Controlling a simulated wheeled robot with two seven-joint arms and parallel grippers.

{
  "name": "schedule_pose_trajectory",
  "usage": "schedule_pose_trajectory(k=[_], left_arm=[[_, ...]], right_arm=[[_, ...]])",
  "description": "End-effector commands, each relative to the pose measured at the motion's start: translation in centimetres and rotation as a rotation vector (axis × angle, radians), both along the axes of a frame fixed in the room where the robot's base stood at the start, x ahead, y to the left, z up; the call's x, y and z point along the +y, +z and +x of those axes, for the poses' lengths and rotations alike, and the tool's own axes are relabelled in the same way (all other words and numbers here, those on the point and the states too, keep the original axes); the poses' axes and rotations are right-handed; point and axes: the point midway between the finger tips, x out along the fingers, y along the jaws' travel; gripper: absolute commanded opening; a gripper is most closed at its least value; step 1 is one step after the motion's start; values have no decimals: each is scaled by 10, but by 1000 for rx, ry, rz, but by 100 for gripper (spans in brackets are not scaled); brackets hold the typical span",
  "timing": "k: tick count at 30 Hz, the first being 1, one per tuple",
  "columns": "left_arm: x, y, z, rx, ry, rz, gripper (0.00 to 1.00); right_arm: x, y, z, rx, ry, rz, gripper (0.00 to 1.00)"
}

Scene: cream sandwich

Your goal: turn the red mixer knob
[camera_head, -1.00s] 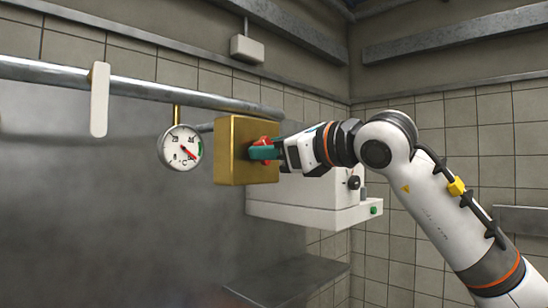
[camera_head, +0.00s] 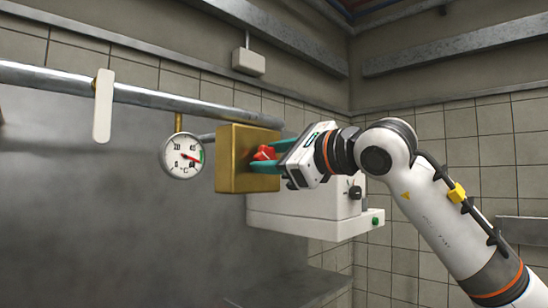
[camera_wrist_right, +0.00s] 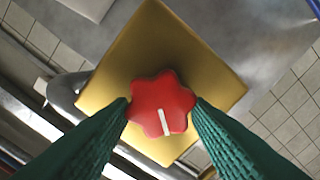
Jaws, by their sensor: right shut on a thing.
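The red mixer knob (camera_head: 264,154) sits on the front face of a gold square block (camera_head: 237,160) fixed at the wall pipe. In the right wrist view the knob (camera_wrist_right: 162,105) is lobed, with a white mark pointing towards the bottom of the picture. My right gripper (camera_head: 266,153) has its green fingers on two opposite sides of the knob, and it is shut on it. In the right wrist view its fingertips (camera_wrist_right: 162,104) touch the knob's left and right edges. A dial gauge (camera_head: 183,156) marked °C hangs left of the block, its red needle pointing right and slightly down.
A metal pipe (camera_head: 140,92) runs along the wall above, with a white handle-like piece (camera_head: 103,106) hanging on it. A white machine (camera_head: 310,213) with a black knob stands behind and below the gold block. A metal shelf (camera_head: 295,288) lies lower down.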

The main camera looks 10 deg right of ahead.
Motion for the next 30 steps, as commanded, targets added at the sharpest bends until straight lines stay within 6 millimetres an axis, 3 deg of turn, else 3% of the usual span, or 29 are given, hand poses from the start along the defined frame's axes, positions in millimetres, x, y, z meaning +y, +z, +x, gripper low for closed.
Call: schedule_pose_trajectory(k=[4,5,8,20,30], left_arm=[[0,0,0,0,0,0,36],[0,0,0,0,0,0,36],[0,0,0,0,0,0,36],[0,-5,0,0,0,0,36],[0,-35,0,0,0,0,36]], right_arm=[[0,1,0,0,1,1,22],[0,1,0,0,1,1,49],[0,1,0,0,1,1,66],[-5,-1,-7,-1,-1,2,66],[-42,-3,-63,-5,-2,3,66]])
